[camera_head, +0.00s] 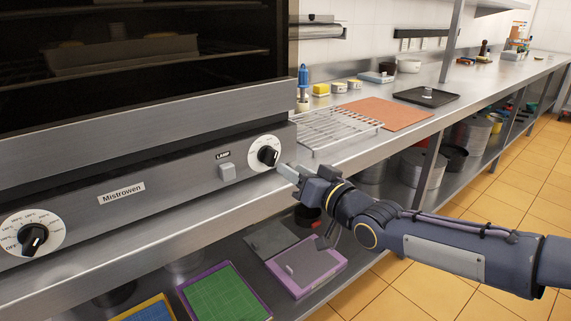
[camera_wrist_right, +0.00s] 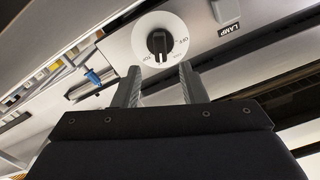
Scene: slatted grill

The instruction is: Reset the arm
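My right gripper (camera_head: 288,172) is just in front of the oven's control panel, close to the right-hand knob (camera_head: 267,155), a black knob on a white dial. In the right wrist view the gripper's two fingers (camera_wrist_right: 160,86) stand apart with nothing between them. The knob (camera_wrist_right: 159,43) shows just past the fingertips, in line with the gap. The fingers do not appear to grip it. My left gripper is not in view.
The oven (camera_head: 122,195) fills the left side, with a LAMP switch (camera_head: 227,173) and another knob (camera_head: 32,238). A wire rack (camera_head: 338,127), an orange board (camera_head: 390,112) and a black tray (camera_head: 426,97) lie on the steel counter. Cutting boards (camera_head: 224,295) sit on the lower shelf.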

